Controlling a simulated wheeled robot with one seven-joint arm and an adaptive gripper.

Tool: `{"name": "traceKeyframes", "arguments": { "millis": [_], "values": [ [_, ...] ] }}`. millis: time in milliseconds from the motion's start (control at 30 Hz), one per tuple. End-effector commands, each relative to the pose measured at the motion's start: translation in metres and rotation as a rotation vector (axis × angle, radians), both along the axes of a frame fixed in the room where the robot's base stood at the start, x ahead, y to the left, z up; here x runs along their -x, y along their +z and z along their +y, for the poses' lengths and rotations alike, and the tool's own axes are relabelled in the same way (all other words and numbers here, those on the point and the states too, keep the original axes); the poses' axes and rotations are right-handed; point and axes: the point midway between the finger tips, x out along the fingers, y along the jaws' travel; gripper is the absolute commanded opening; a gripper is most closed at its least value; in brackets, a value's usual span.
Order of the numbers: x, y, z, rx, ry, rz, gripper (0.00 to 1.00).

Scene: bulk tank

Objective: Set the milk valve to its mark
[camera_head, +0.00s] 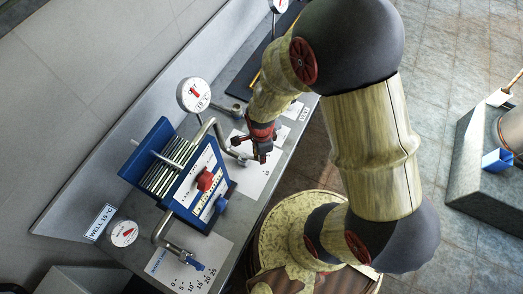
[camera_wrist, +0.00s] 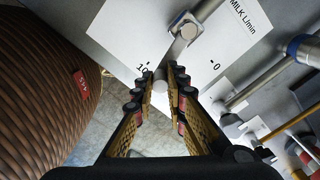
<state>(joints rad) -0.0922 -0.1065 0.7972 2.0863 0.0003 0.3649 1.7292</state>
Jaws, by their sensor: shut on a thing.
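The milk valve's grey lever (camera_wrist: 176,50) runs from its square hub (camera_wrist: 185,25) down between my fingertips in the wrist view. Its white scale card (camera_wrist: 120,38), lettered MILK L/min, shows a 10 left of the lever and a 0 to its right. The lever lies between these figures, closer to the 10. My gripper (camera_wrist: 161,85) is shut on the lever near its end. In the head view my gripper (camera_head: 262,156) is over the card (camera_head: 255,182), and hides the lever. I cannot make out a separate set mark.
A blue-framed plate unit (camera_head: 170,170) with red and blue knobs stands left of my gripper. A blue water valve handle (camera_head: 195,265), a thermometer dial (camera_head: 193,95) and pipes line the bench. In the wrist view, a brown ribbed round body (camera_wrist: 45,90) is at left, pipes at right.

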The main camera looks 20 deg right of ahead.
Motion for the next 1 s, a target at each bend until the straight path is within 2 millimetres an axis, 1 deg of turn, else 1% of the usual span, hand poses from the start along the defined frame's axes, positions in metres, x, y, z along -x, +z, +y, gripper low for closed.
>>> {"name": "traceKeyframes", "arguments": {
  "millis": [200, 400, 967, 1000],
  "values": [
    [0.0054, 0.0013, 0.0062, -0.001, -0.124, -0.002, 0.0],
    [0.0079, 0.0012, 0.0091, -0.001, -0.191, -0.003, 0.0],
    [0.0088, 0.0011, 0.0106, -0.001, -0.22, -0.004, 0.0],
    [0.0088, 0.0011, 0.0106, -0.001, -0.22, -0.004, 0.15]
  ]
}}
